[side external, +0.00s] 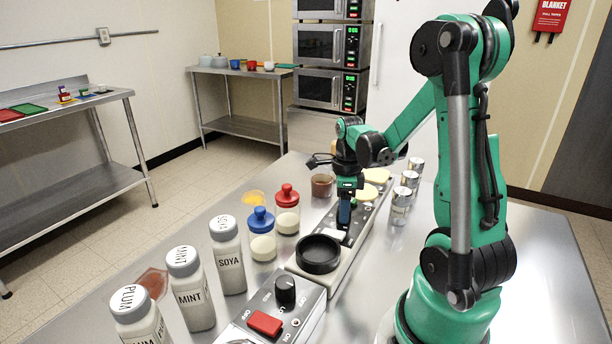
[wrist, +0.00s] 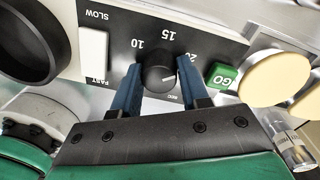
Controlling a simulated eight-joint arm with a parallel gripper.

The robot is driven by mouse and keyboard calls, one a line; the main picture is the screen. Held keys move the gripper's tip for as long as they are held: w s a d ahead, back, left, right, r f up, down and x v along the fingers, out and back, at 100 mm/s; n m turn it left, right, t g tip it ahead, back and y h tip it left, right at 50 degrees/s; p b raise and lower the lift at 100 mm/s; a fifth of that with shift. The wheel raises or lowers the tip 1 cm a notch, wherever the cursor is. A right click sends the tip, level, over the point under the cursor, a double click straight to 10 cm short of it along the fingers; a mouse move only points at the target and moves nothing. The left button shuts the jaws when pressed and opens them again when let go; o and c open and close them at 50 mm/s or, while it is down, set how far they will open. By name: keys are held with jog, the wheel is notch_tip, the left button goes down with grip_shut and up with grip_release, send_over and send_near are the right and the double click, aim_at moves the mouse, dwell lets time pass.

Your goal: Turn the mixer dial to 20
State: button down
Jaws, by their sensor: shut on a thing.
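The mixer dial (wrist: 158,75) is a round black knob on a dark panel with white marks 10, 15 and 20 in the wrist view. My gripper (wrist: 157,82) has its blue fingers on either side of the dial, shut on it. A pale pointer line on the dial points roughly to the right, toward the side where the 20 is; the right finger partly covers the 20, so the exact reading is unclear. In the side view my gripper (side external: 344,222) reaches down onto the mixer (side external: 296,268), and the dial is hidden behind it.
Beside the dial are a white SLOW/FAST switch (wrist: 93,55) and a green GO button (wrist: 222,76). A black ring (side external: 318,254) sits on the mixer's near end. A box with a red switch (side external: 264,323) and black knob (side external: 285,291) stands nearer. Bottles (side external: 228,262) and jars line the left.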

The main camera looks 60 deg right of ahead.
jog(key=shift+m, duration=0.5)
jog(key=shift+c, duration=2.2)
grip_release()
jog(key=shift+r, duration=0.1)
jog(key=shift+d+r, duration=0.15)
jog(key=shift+r, duration=2.6)
jog(key=shift+w, duration=0.1)
